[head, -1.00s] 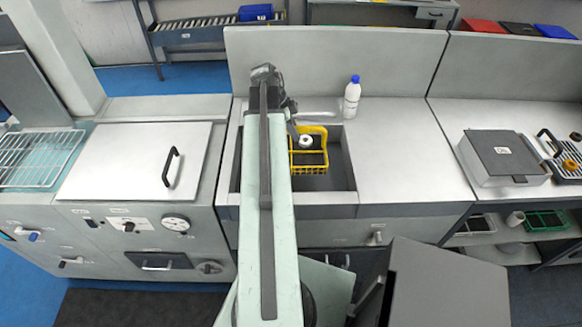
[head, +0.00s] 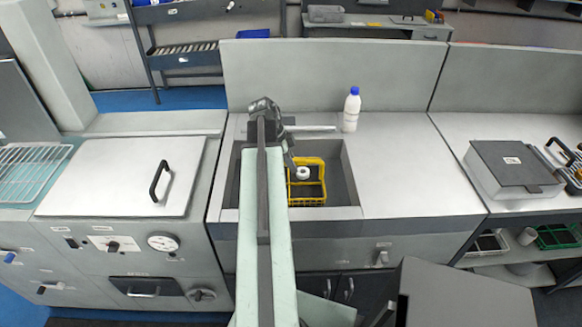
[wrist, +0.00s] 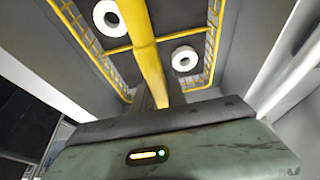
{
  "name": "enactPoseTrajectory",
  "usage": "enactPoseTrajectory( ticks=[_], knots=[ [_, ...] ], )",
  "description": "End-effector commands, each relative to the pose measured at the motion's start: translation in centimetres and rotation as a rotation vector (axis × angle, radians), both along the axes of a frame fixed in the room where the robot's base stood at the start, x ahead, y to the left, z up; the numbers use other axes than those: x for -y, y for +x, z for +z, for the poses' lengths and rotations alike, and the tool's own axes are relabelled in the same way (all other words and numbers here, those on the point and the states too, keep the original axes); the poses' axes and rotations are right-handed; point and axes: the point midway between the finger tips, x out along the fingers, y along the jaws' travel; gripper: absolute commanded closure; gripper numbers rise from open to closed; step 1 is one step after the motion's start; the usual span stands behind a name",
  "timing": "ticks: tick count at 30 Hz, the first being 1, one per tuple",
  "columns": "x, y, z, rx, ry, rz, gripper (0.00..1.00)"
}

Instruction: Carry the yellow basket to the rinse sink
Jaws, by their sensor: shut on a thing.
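The yellow basket (head: 307,201) is in the basin of the rinse sink (head: 345,188), near its front wall in the head view. Whether its base touches the sink floor I cannot tell. My gripper (head: 289,163) reaches it from the left side, partly hidden behind my arm. In the wrist view my gripper (wrist: 158,98) is shut on the basket's yellow handle bar (wrist: 146,55). Two white rings lie in the basket, one to the left (wrist: 109,17) and one to the right (wrist: 184,59) of the bar.
A white bottle with a blue cap (head: 351,112) stands behind the sink's right corner. A lidded grey box (head: 512,168) sits on the right counter. The counter (head: 408,170) between is clear. A closed machine lid (head: 115,178) is left.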

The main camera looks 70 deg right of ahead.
Motion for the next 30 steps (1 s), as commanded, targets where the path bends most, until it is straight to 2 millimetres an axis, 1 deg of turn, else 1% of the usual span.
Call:
enactPoseTrajectory(
  ticks=[12,15,16,18,26,30],
  knots=[
    [0.0,0.0,-1.3,-0.001,0.0,0.001,1.0],
    [0.0,0.1,-1.2,-0.001,0.0,0.001,1.0],
    [0.0,0.1,-1.2,0.0,-0.001,0.001,0.77],
    [0.0,0.1,-1.2,0.0,-0.001,0.001,0.61],
    [0.0,0.1,-1.2,0.0,0.0,0.002,0.61],
    [0.0,0.1,-0.7,0.0,0.0,0.002,0.61]
  ],
)
